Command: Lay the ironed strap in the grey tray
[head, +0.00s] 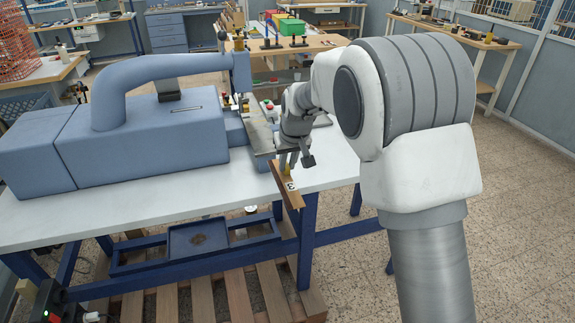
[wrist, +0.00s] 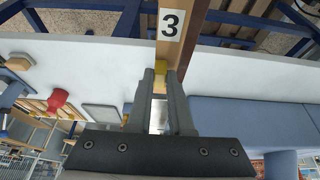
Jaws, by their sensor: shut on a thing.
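My gripper (head: 285,161) is shut on a yellow part at the inner end of a long brown strip marked with a white "3" label, which I take to be the strap (head: 293,197). I cannot pick out the grey tray for sure. A flat grey rounded piece (wrist: 101,112) lies on the table in the wrist view and may be it.
The big blue machine (head: 150,130) stands on the white table (head: 130,211), just left of my gripper. A red knob-like thing (wrist: 58,98) is on the table in the wrist view. A wooden pallet (head: 205,299) lies below. The floor (head: 520,190) at right is clear.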

